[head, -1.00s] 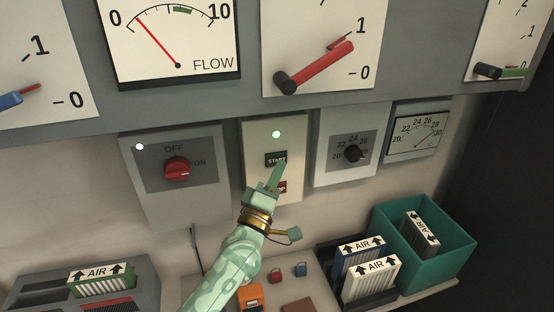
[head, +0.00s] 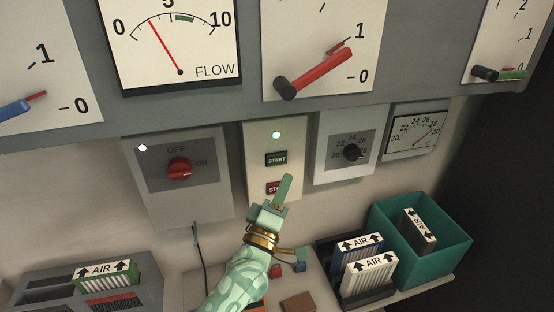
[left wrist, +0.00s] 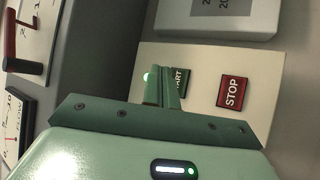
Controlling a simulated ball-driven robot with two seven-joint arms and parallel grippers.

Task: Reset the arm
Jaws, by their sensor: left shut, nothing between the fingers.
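My left gripper (head: 284,190) is shut and empty in the head view. It is in front of the lower part of the start/stop panel (head: 257,201), below the green START button (head: 276,159). It partly covers the red STOP button (head: 272,187). In the left wrist view the shut fingers (left wrist: 167,88) partly cover the START button (left wrist: 180,82), and the STOP button (left wrist: 233,92) is clear to their right. A green lamp (head: 276,135) is lit above START. My right gripper does not show.
Below are AIR filters (head: 366,274), a teal bin (head: 446,262) and a grey rack (head: 148,290). The FLOW gauge (head: 180,40) hangs above.

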